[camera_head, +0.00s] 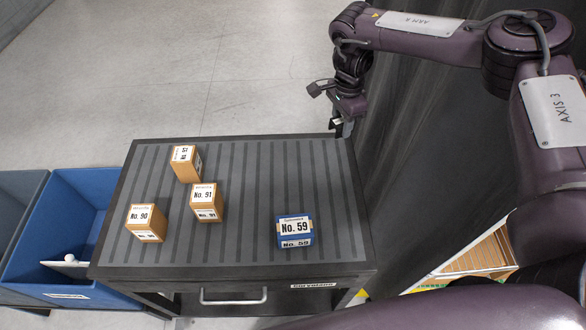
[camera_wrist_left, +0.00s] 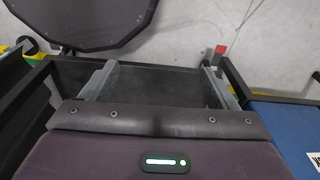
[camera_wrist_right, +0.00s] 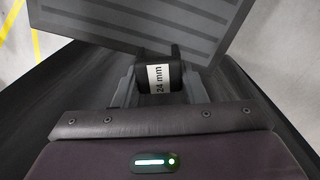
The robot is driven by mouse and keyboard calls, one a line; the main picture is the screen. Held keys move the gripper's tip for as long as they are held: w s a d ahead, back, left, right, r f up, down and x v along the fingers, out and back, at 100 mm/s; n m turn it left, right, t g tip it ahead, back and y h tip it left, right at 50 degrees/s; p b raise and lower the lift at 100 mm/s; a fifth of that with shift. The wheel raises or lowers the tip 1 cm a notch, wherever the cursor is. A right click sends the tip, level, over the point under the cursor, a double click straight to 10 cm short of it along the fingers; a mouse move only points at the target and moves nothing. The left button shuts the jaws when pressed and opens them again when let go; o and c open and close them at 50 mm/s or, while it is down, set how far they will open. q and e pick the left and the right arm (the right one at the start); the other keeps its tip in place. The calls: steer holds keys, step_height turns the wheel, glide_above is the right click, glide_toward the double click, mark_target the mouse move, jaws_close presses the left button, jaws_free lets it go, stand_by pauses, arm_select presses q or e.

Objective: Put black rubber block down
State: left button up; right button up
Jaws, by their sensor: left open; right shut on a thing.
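The black rubber block (camera_wrist_right: 177,76) carries a white "24 mm" label and sits between the fingers of my right gripper (camera_wrist_right: 160,85) in the right wrist view. My right gripper (camera_head: 343,127) is shut on it. In the head view they are at the far right corner of the cart's ribbed grey top (camera_head: 260,165), and the block is small there. I cannot tell whether the block touches the cart. My left gripper (camera_wrist_left: 158,75) is open and empty in the left wrist view, over a dark surface; the head view does not show it.
Tan boxes (camera_head: 187,163), "No. 91" (camera_head: 206,201) and "No. 90" (camera_head: 146,223) stand on the left half of the cart top. A blue "No. 59" box (camera_head: 294,231) stands near the front right. The far right part is clear. Blue bin (camera_head: 75,190) is left of the cart.

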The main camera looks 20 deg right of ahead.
steer(key=shift+s+a+f+b, duration=0.15)
steer(key=shift+s+f+b, duration=0.2)
steer(key=shift+f+b, duration=0.25)
arm_select(q)
steer(key=s+a+f, duration=0.1)
steer(key=s+f, duration=0.2)
steer(key=s, duration=0.1)
arm_select(e)
step_height(320, 180, down, 2)
steer(key=b, duration=1.1)
glide_above(332, 174)
step_height(332, 174, down, 12)
steer(key=shift+a, duration=0.1)
steer(key=shift+f, duration=0.5)
step_height(332, 174, down, 4)
steer(key=b, duration=0.4)
steer(key=shift+s, duration=0.1)
arm_select(q)
step_height(332, 174, down, 13)
steer(key=w, duration=0.2)
steer(key=shift+d, duration=0.25)
arm_select(e)
steer(key=shift+r, duration=0.1)
arm_select(q)
steer(key=shift+w, duration=0.1)
arm_select(e)
steer(key=o, duration=1)
